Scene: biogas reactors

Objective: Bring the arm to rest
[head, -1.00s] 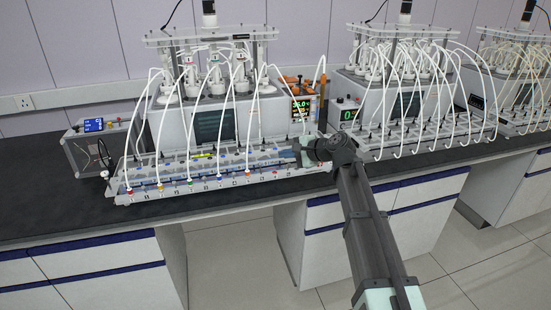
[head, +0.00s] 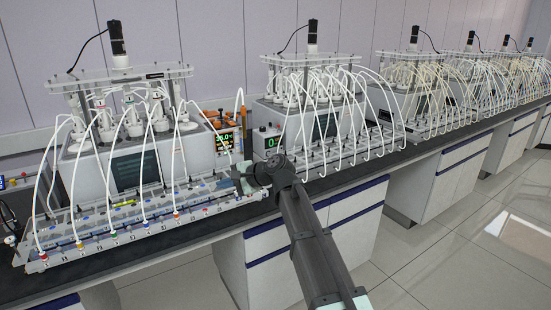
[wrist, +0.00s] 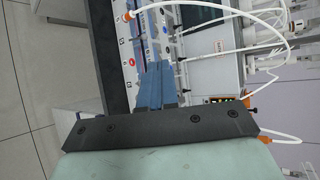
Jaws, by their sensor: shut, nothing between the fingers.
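My gripper (head: 238,183) is at the right end of the nearest reactor's front rail (head: 130,218) in the head view. Its arm reaches up from the bottom of the picture. In the wrist view its blue fingers (wrist: 158,84) are together, with nothing held between them. They point towards the rail (wrist: 150,38) with its coloured knobs. I cannot tell whether the fingertips touch the rail or hang just above it.
The nearest reactor (head: 125,150) has white hoses arching down to its rail, close to my gripper. A second reactor (head: 310,110) stands to the right, and more follow along the dark bench (head: 330,187). The floor (head: 450,245) at the right is clear.

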